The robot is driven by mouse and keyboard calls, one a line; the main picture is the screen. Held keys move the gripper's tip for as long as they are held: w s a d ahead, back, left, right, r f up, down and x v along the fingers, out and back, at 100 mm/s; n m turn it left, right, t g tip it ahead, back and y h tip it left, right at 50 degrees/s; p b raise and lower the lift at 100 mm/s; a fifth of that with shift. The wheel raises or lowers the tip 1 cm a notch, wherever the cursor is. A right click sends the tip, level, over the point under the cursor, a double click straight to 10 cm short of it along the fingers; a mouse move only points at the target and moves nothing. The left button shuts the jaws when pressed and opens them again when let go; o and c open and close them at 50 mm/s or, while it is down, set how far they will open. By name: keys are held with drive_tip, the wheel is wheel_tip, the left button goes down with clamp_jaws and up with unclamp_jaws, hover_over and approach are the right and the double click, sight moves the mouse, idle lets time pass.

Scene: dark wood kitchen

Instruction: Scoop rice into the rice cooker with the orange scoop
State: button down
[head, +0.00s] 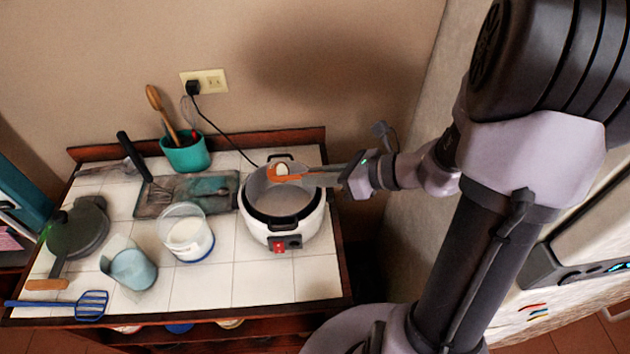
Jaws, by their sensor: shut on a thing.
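The rice cooker (304,228) is white with a dark rim and a red switch, and stands open at the right of the tiled counter. My gripper (318,177) reaches in from the right and is shut on the orange scoop (290,177). The scoop is over the back part of the cooker's opening, with a small white heap in its bowl, which looks like rice. I cannot tell how high it is above the pot. A clear container (182,213) with white contents, probably rice, stands left of the cooker.
A teal pot (187,155) holds utensils at the back. A bluish cup (130,270), dark pan (77,232) and blue spatula (88,304) are at left. The cooker's right side is near the counter edge.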

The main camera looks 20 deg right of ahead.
drive_tip(key=f+b, duration=0.1)
drive_tip(key=b, duration=0.1)
drive_tip(key=s+t+b, duration=0.1)
drive_tip(key=b, duration=0.1)
drive_tip(key=f+t+y+b, duration=0.1)
drive_tip(key=b, duration=0.1)
drive_tip(key=shift+s+d+f+b, duration=0.2)
drive_tip(key=shift+d+f+b, duration=0.05)
drive_tip(key=shift+f+b, duration=0.05)
drive_tip(key=shift+r, duration=0.1)
